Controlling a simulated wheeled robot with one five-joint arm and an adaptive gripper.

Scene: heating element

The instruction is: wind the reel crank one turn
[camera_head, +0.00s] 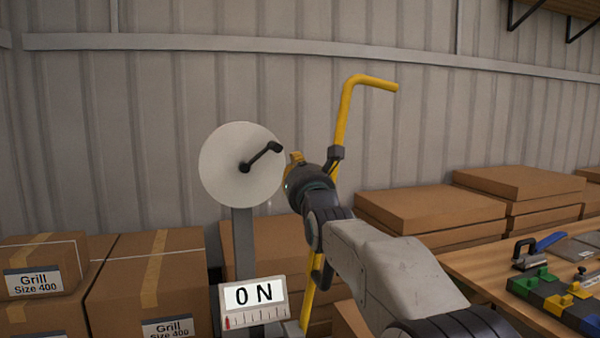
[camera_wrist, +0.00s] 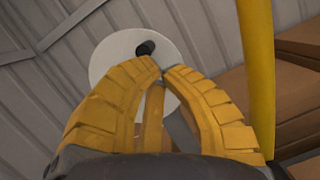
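The reel (camera_head: 228,180) is a pale round disc on a grey post. Its black crank (camera_head: 260,157) runs from the hub up and right to a short handle. My gripper (camera_head: 295,158) is just right of the disc, with its yellow fingers toward the crank. In the wrist view, the fingertips (camera_wrist: 165,69) nearly meet, with nothing visible held between them. The black handle end (camera_wrist: 146,47) shows just beyond the tips, against the pale disc (camera_wrist: 108,62); whether they touch cannot be told. The fingers hide the disc's lower part there.
A bent yellow pipe (camera_head: 343,118) stands upright close beside my wrist. An "ON" sign (camera_head: 254,296) is below the reel. Cardboard boxes (camera_head: 180,270) are at lower left and more (camera_head: 430,207) behind my arm. A workbench (camera_head: 470,262) with tools is at right.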

